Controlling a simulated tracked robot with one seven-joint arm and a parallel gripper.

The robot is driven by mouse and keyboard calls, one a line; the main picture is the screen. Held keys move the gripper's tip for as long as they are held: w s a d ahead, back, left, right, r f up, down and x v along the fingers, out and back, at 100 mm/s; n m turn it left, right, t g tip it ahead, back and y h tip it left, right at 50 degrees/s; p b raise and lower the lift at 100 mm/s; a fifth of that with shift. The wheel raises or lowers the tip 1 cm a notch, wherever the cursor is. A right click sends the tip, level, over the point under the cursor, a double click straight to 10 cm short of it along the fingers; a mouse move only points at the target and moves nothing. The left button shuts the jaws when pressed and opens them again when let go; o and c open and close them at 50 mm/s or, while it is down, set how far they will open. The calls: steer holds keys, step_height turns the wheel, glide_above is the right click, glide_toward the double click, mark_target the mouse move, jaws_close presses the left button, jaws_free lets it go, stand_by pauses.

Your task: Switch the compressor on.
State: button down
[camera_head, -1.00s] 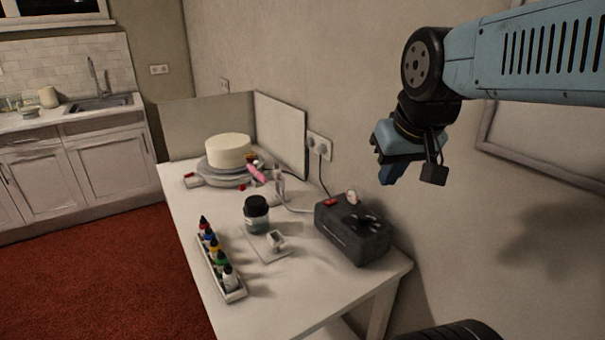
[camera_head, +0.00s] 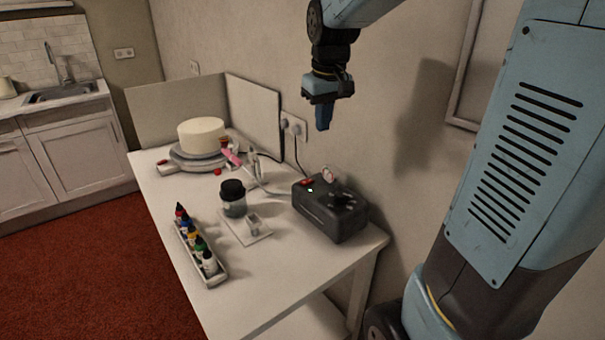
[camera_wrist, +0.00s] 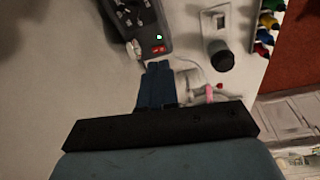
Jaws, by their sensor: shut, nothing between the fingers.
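The compressor (camera_head: 332,212) is a dark grey box at the right rear of the white table. Its top carries a red switch (camera_head: 307,183), a small lit green light (camera_head: 310,190), a round gauge (camera_head: 328,174) and a black knob. In the wrist view the compressor (camera_wrist: 138,22) is at the top, with its red switch (camera_wrist: 158,49) and the green light (camera_wrist: 159,37) just beyond my fingertips. My gripper (camera_head: 323,127) points down above the compressor, apart from it. Its blue fingers (camera_wrist: 157,64) are shut together and empty.
A white cake (camera_head: 201,135) stands on a turntable at the back. A dark-lidded jar (camera_head: 232,198), a white airbrush stand (camera_head: 252,231) and a tray of colour bottles (camera_head: 213,279) are on the table. A cable runs from the wall socket (camera_head: 293,125) to the compressor.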

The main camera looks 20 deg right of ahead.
steer(key=w+f+n+g, duration=0.1)
steer(key=w+f+g, duration=0.1)
steer(key=w+f, duration=0.6)
steer(key=w+a, duration=0.1)
steer(key=w, duration=0.3)
steer(key=shift+w+n, duration=0.35)
steer(key=shift+n, duration=0.05)
steer(key=shift+d, duration=0.15)
steer(key=shift+w+d+r, duration=0.15)
steer(key=shift+w+d, duration=0.15)
steer(key=shift+d, duration=0.3)
steer(key=shift+r, duration=0.1)
step_height(320, 180, up, 14)
steer(key=d, duration=0.2)
steer(key=shift+w+f, duration=0.2)
steer(key=shift+w, duration=0.25)
steer(key=shift+a, duration=0.1)
